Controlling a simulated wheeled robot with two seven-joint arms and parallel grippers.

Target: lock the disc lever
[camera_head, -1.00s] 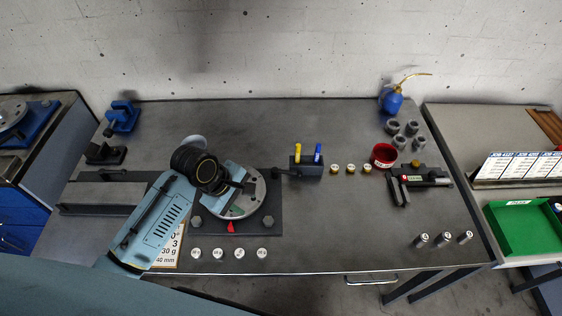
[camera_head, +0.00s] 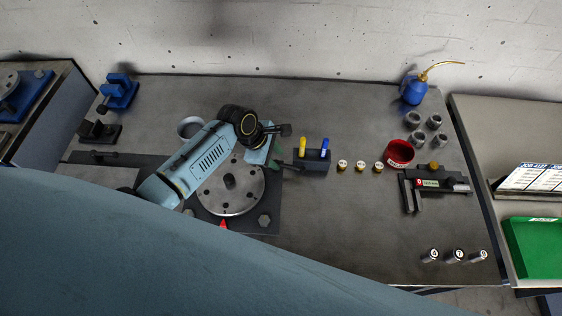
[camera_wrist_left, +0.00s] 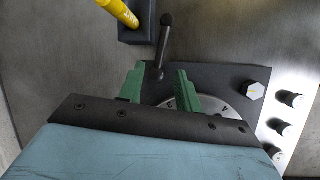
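The grey rotor disc (camera_head: 230,187) sits on a dark base plate, with a red pointer at its front edge. The dark disc lever (camera_head: 289,166) sticks out to the right from the disc's back right side, toward the pen block. My left gripper (camera_head: 276,157) is over this side of the disc, beside the lever's inner end. In the left wrist view, its two green fingers (camera_wrist_left: 160,70) are apart. The lever (camera_wrist_left: 164,45) runs up from between their tips to a round black knob; I cannot tell whether they touch it. My right gripper is out of view.
A block (camera_head: 314,160) with a yellow and a blue pen stands just right of the lever. Brass weights (camera_head: 360,166), a red cup (camera_head: 400,153) and a black gauge tool (camera_head: 432,186) lie farther right. My own arm covers the front left of the table.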

